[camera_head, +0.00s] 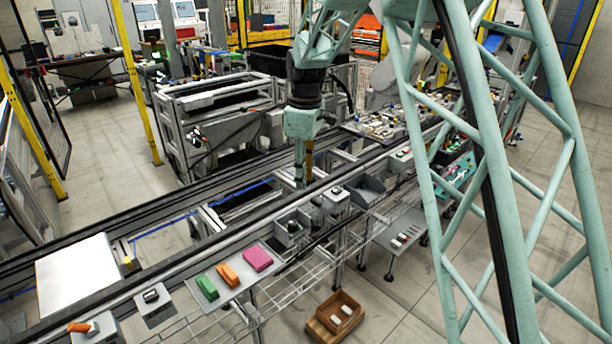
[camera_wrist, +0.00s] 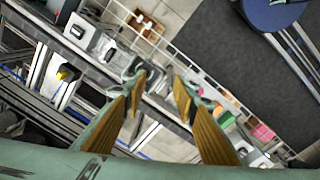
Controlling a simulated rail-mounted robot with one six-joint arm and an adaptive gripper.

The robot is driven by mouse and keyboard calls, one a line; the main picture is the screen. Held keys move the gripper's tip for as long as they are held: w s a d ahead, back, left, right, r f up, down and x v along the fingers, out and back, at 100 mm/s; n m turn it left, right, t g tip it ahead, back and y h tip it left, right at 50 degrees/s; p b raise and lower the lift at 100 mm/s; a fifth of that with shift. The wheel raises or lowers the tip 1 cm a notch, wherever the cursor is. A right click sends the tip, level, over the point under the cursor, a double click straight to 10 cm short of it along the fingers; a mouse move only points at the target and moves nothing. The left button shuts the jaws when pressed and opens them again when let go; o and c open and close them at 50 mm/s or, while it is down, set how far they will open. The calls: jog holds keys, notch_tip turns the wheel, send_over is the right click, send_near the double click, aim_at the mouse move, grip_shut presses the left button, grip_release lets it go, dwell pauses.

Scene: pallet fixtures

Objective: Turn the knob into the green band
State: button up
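Several small grey boxes with dark controls sit along the rail's front edge. A third box with a dark knob (camera_head: 151,296) is farther left. No green band can be made out, so I cannot tell which knob is meant. My gripper (camera_head: 304,184) points down above the rail. In the wrist view its two fingers (camera_wrist: 160,84) are apart with nothing between them. Contact with any box is not visible.
A tray holds a green block (camera_head: 206,287), an orange block (camera_head: 227,275) and a pink block (camera_head: 258,258). A box with an orange handle (camera_head: 80,327) is at lower left. A wooden crate (camera_head: 338,314) stands below the rail. A grey bin (camera_head: 368,190) is right of my gripper.

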jog(key=shift+s+d+r+m, duration=0.15)
jog(key=shift+s+d+r, duration=0.05)
jog(key=shift+s+r, duration=0.35)
jog(key=shift+s+d+r+m, duration=0.15)
jog(key=shift+s+d+r, duration=0.05)
jog(key=shift+s+r, duration=0.35)
jog(key=shift+w+f, duration=0.1)
